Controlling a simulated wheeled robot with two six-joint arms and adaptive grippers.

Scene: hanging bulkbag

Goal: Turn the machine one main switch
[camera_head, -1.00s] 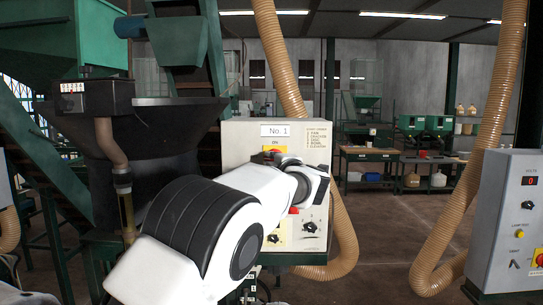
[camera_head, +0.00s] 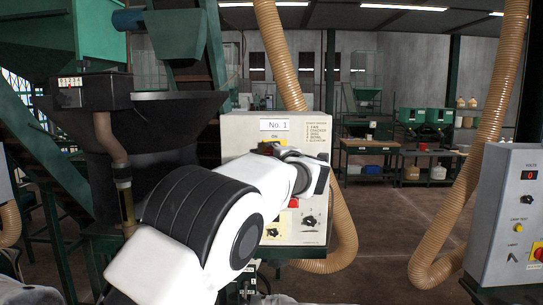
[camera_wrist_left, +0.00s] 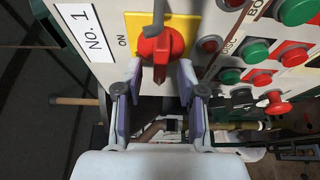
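The machine one panel (camera_head: 238,140) is a cream box with a "No. 1" label, in the middle of the head view. Its main switch (camera_wrist_left: 160,45) is a red rotary knob on a yellow plate marked ON, seen at the top of the left wrist view. My left gripper (camera_wrist_left: 160,70) has one finger on each side of the knob's lower part, with a gap between them. I cannot tell whether the fingers touch it. In the head view my left wrist hides the knob and most of the panel's middle. My right gripper is not in view.
Red and green push buttons (camera_wrist_left: 256,50) sit beside the switch in the wrist view. A tan hose (camera_head: 345,225) hangs beside the panel. A grey control box (camera_head: 510,215) with a red display stands at the right. Open floor lies between them.

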